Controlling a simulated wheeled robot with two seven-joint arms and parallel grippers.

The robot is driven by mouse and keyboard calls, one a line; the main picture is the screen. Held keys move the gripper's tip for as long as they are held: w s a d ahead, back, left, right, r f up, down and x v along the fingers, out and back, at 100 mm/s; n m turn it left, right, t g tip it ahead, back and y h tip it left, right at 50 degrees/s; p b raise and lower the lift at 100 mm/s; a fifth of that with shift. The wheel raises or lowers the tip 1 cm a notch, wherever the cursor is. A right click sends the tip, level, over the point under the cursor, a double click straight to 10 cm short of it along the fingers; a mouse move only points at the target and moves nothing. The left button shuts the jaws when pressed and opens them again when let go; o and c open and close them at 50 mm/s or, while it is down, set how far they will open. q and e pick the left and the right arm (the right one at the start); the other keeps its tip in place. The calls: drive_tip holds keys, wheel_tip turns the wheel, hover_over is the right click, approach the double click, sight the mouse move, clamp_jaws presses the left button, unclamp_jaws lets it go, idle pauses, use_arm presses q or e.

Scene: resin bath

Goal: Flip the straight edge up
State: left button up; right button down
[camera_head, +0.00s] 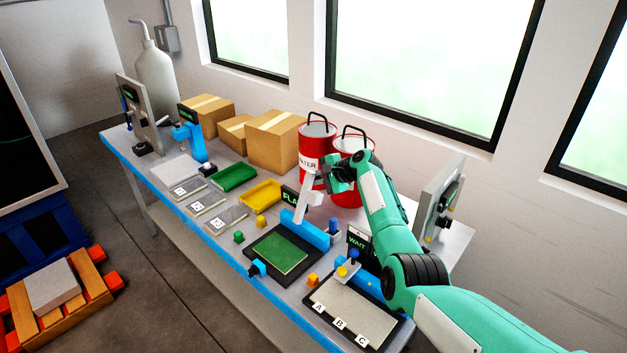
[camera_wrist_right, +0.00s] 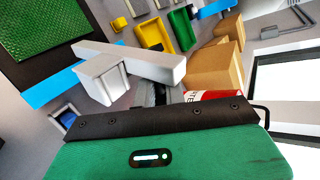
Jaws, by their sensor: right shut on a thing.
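The straight edge (camera_head: 306,205) is a pale grey bar standing raised at a tilt by the blue bar (camera_head: 304,229) behind the green plate (camera_head: 279,253). My right gripper (camera_head: 326,182) is shut on the straight edge near its upper end. In the right wrist view the straight edge (camera_wrist_right: 135,62) crosses in front of the gripper's dark plate, with a pale block beside it. The fingertips are mostly hidden there. The green plate (camera_wrist_right: 45,35) lies in its dark frame at the upper left of that view. My left gripper is not in view.
Red buckets (camera_head: 317,150) stand close behind the gripper, with cardboard boxes (camera_head: 277,140) to their left. Yellow (camera_head: 260,196) and green trays (camera_head: 234,177) lie left. A lettered tray (camera_head: 350,315) is at the front right.

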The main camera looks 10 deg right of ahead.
drive_tip(key=shift+w+d+r, duration=0.15)
drive_tip(key=shift+w+d, duration=0.05)
drive_tip(key=shift+d, duration=0.35)
drive_tip(key=c, duration=1.6)
unclamp_jaws()
drive_tip(key=shift+o, duration=0.4)
drive_tip(key=shift+w+d+f, duration=0.2)
drive_tip(key=shift+w+f, duration=0.05)
drive_tip(key=shift+f, duration=0.1)
drive_tip(key=shift+s+a, duration=0.1)
drive_tip(key=shift+a, duration=0.1)
drive_tip(key=shift+s+r, duration=0.15)
drive_tip(key=b+v, duration=0.2)
drive_tip(key=v, duration=1.1)
drive_tip(key=shift+d+b, duration=0.3)
drive_tip(key=shift+r, duration=0.1)
